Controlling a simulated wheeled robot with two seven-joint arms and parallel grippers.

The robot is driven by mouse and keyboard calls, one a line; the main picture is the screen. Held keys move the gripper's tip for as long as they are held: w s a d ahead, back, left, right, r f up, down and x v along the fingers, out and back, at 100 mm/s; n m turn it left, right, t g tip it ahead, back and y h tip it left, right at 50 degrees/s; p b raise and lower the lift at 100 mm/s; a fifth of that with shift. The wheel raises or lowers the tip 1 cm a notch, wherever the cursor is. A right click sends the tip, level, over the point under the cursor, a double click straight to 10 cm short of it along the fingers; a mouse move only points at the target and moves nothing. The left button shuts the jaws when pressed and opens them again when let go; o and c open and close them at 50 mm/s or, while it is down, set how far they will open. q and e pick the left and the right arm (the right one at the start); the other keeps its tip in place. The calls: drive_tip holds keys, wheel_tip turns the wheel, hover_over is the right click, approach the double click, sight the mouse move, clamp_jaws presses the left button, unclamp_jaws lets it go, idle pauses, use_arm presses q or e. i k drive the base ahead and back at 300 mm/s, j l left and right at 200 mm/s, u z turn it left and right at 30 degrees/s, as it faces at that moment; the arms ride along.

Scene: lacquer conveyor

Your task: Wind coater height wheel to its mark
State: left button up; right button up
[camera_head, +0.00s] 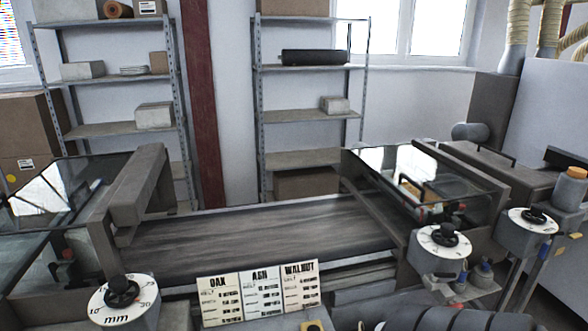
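A white round dial marked "mm" (117,318) sits on a grey housing at the lower left of the head view. Two more white dials with black knobs, one (427,243) at right centre and one (515,221) at far right, have markings I cannot read. I cannot tell from labels which one is the coater height wheel, nor see a set mark. Three cards, OAK (219,302), ASH (261,296) and WALNUT (300,287), stand at the front with small unreadable lines. Neither gripper shows.
A dark conveyor belt (260,237) runs across the middle, empty. Glass-covered machine sections (52,190) and (432,180) flank it. Shelves (310,115) stand behind. A dark ribbed shape (460,318) fills the lower right edge.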

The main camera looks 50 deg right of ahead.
sight(535, 211)
drive_tip(key=z, duration=3.05)
drive_tip(key=i+l, duration=0.1)
